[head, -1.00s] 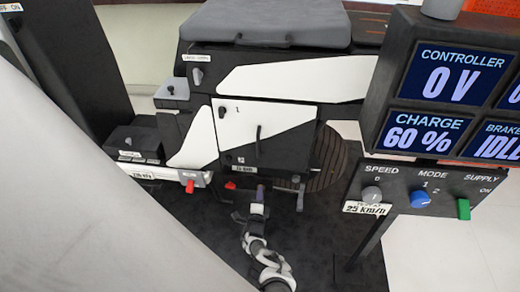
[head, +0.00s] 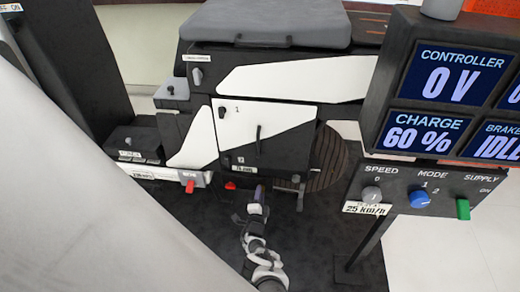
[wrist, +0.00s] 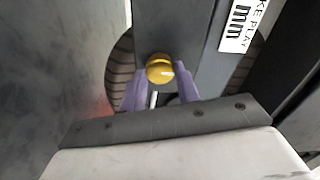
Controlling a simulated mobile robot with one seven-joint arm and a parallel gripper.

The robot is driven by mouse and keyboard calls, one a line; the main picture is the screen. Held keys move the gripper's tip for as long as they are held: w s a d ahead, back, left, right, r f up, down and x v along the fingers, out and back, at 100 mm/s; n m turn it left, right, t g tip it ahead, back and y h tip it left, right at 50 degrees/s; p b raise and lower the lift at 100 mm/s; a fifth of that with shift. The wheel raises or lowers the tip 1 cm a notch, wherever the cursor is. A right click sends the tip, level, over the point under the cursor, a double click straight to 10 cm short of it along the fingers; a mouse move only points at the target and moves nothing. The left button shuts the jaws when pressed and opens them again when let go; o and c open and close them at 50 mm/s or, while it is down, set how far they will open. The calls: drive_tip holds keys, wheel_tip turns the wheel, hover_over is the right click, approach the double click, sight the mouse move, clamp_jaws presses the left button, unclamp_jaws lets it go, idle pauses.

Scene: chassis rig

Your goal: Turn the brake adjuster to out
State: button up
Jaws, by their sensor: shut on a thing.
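The brake adjuster (wrist: 159,68) is a round yellow knob with a small white mark on its face, in the upper middle of the wrist view. A label partly reading "KE PLAY MM" (wrist: 243,22) is on the dark panel at its right. My gripper (wrist: 160,88) has its purple fingers on either side of the knob and is shut on it. In the head view my gripper (head: 259,192) is low in front of the chassis. The knob cannot be made out there.
A dark box with a white panel (head: 290,116) stands above my gripper. A red part (head: 190,185) is to its left. A control post with speed, mode and supply controls (head: 425,195) stands at the right. A ribbed tyre (wrist: 120,65) lies behind the knob.

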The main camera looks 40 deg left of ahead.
drive_tip(key=o, duration=1)
drive_tip(key=shift+c, duration=0.2)
drive_tip(key=p+v, duration=0.7)
drive_tip(key=v, duration=0.7)
drive_tip(key=shift+p, duration=0.35)
drive_tip(key=shift+a, duration=0.1)
